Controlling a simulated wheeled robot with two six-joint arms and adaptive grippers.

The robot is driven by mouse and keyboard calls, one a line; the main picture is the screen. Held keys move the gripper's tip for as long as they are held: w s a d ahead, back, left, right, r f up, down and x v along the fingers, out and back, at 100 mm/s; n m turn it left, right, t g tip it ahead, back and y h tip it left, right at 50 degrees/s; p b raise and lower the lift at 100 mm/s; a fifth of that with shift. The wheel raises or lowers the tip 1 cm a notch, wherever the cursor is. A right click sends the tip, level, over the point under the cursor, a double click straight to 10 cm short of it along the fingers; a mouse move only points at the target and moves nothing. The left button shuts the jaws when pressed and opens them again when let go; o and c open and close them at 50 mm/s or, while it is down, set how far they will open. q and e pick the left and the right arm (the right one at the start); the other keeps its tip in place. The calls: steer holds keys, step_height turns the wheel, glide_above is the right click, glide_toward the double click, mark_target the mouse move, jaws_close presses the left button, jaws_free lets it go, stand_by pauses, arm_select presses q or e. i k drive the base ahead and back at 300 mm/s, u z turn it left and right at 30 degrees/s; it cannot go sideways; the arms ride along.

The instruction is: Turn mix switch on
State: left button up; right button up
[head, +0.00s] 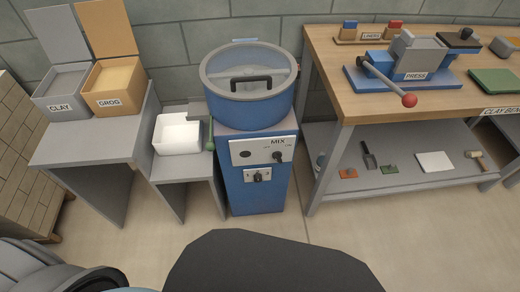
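The mix switch (278,157) is a small dark knob under the word MIX on the white panel (250,150) of the blue mixer base (252,196). Small marks flank it, too small to read, and I cannot tell which one it points to. A second dark control (259,175) sits on a small plate below the panel. The blue mixer drum (250,104) with a clear lid and dark handle stands on top. Neither gripper is in view; parts of my own body show along the bottom edge.
Left of the mixer are a white bin (178,140) on a low stand and open CLAY (62,105) and GROG (113,100) boxes. Right is a wooden bench (325,75) with a PRESS (415,62) and a shelf of tools (410,185). The floor before the mixer looks clear.

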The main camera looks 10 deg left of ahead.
mark_target(277, 155)
steer(key=k, duration=0.5)
steer(key=z, duration=2.05)
steer(key=i, duration=1.35)
steer(key=u, duration=2.05)
